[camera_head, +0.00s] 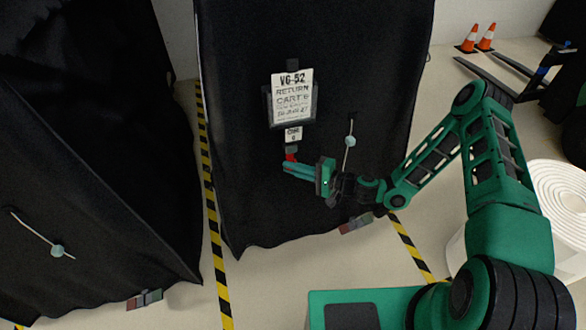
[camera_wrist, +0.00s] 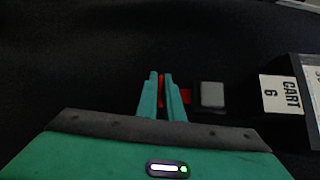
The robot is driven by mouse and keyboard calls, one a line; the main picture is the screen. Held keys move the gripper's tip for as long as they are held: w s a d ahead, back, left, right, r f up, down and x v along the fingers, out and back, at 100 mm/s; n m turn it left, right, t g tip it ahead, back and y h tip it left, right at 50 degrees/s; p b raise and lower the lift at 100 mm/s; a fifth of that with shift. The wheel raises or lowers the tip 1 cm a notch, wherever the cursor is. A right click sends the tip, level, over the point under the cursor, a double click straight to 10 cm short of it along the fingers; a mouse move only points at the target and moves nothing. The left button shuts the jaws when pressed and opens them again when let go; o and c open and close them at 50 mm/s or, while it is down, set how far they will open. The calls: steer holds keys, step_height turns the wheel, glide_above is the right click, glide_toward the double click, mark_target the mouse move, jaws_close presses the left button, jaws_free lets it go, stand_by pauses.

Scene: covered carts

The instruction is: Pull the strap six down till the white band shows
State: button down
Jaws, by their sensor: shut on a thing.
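The black covered cart (camera_head: 240,185) carries a small "CART 6" label (camera_head: 293,134), which also shows at the right of the wrist view (camera_wrist: 281,94). Below the label is a grey buckle (camera_wrist: 212,94) with a short red strap (camera_wrist: 186,96) coming out of it. My gripper (camera_head: 287,164) is in front of the cart, just below the label. In the wrist view its two teal fingers (camera_wrist: 161,80) are shut on the red strap, with red showing between them. I see no white band on the strap; the fingers cover part of it.
A "VG-52 RETURN CART 6" sign (camera_head: 292,97) hangs above the label. A cord with a pale toggle (camera_head: 350,141) hangs to the right. Another covered cart (camera_head: 80,150) stands at left. Yellow-black floor tape (camera_head: 215,235) runs between them. A white roll (camera_head: 565,200) stands at right.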

steer(key=shift+f, duration=0.1)
stand_by(0.7)
step_height(320, 180, down, 11)
steer(key=shift+s+r, duration=0.1)
steer(key=shift+r, duration=0.05)
stand_by(0.4)
steer(key=c, duration=1.9)
jaws_free()
steer(key=shift+r, duration=0.1)
steer(key=v, duration=1)
steer(key=shift+d, duration=0.4)
steer(key=shift+s, duration=0.1)
